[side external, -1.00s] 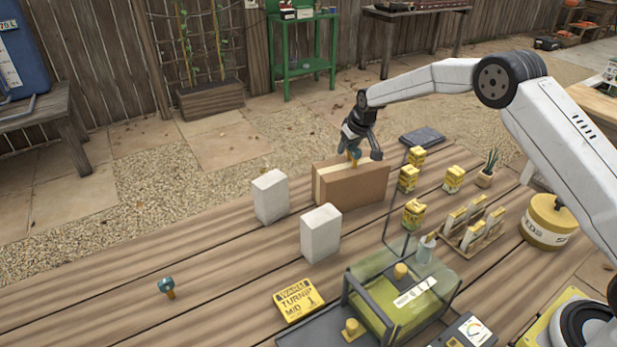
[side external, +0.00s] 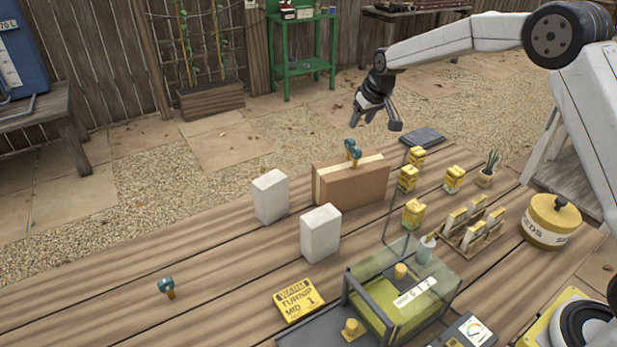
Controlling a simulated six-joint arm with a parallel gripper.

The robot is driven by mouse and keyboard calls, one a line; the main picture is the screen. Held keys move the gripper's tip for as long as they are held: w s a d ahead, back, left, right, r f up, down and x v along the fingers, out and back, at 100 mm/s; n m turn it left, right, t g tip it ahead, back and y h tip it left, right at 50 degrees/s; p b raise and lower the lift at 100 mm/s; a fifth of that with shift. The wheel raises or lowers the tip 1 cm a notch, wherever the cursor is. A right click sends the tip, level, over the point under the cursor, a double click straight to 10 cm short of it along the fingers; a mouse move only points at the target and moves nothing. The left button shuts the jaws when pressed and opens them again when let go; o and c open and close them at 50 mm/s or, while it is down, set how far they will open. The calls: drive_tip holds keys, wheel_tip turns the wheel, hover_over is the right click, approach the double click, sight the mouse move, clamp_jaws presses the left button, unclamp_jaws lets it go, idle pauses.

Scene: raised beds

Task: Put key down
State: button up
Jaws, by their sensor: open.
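A key with a teal head (side external: 353,150) stands upright at the top of the brown box (side external: 352,187), its lower end at the box's pale top strip. How far it sits into the box cannot be told. A second teal-headed key with a brass shaft (side external: 167,287) is on the wooden table at the lower left. My gripper (side external: 375,122) is open and empty, above and slightly right of the key on the box, apart from it.
Two white blocks (side external: 271,197) (side external: 320,233) stand near the brown box. A yellow turnip card (side external: 299,300), a clear-lidded case (side external: 408,290), seed packets (side external: 414,213) and a yellow tin (side external: 550,220) crowd the right. The table's left part (side external: 90,290) is mostly clear.

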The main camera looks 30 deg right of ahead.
drive_tip(key=shift+s+r, duration=0.1)
drive_tip(key=shift+r, duration=0.1)
idle(0.6)
drive_tip(key=s+a+f, duration=0.1)
drive_tip(key=s+a, duration=0.1)
drive_tip(key=s, duration=0.9)
drive_tip(key=s+a+f+g, duration=0.1)
drive_tip(key=s+f, duration=0.1)
drive_tip(key=s, duration=0.9)
drive_tip(key=s+a+f, duration=0.1)
drive_tip(key=s+a, duration=0.1)
drive_tip(key=s, duration=0.9)
drive_tip(key=shift+a+f+g, duration=0.3)
drive_tip(key=shift+f+g, duration=0.1)
drive_tip(key=shift+w, duration=0.1)
drive_tip(key=o, duration=0.6)
